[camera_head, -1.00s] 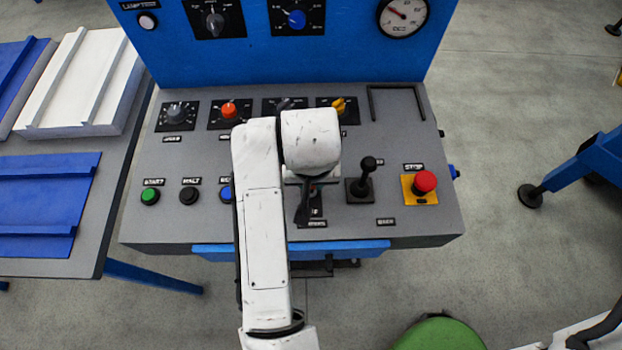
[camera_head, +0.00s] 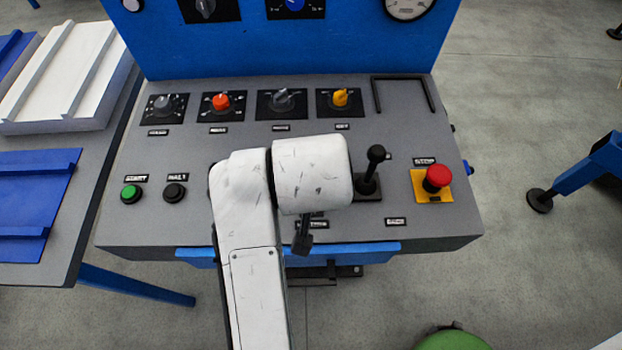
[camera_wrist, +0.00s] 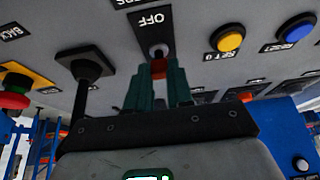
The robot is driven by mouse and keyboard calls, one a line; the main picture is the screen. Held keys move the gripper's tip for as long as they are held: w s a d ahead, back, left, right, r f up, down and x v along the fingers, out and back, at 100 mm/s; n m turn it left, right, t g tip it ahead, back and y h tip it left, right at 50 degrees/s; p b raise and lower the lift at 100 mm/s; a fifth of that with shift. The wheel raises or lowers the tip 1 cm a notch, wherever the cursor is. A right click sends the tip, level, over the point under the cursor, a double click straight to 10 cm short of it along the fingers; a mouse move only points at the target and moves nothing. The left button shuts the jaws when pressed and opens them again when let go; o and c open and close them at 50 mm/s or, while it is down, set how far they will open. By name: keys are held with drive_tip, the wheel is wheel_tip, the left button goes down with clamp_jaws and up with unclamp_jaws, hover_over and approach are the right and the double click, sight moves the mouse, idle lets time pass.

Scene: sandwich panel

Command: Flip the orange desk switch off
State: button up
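The orange switch (camera_wrist: 158,68) shows in the wrist view as a short lever rising from a round collar on the desk, beside a black plate marked OFF. My gripper (camera_wrist: 160,72) has green fingers on both sides of this lever with only a narrow gap, and appears shut on it. Contact is hard to see at this size. In the head view my white arm hides the switch and the fingers. An orange rotary knob (camera_head: 221,101) stands in the desk's back row.
A black joystick (camera_head: 371,172) and a red stop button (camera_head: 438,177) stand right of my arm. Green (camera_head: 130,193) and black (camera_head: 174,191) buttons lie left. A yellow button (camera_wrist: 229,41) and blue button (camera_wrist: 296,30) are near the gripper in the wrist view.

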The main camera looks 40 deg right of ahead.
drive_tip(key=o, duration=0.5)
drive_tip(key=shift+c, duration=0.2)
drive_tip(key=p+v, duration=0.1)
drive_tip(key=v, duration=0.9)
drive_tip(key=shift+s+r, duration=0.15)
drive_tip(key=shift+r, duration=0.2)
drive_tip(key=shift+a+r, duration=0.1)
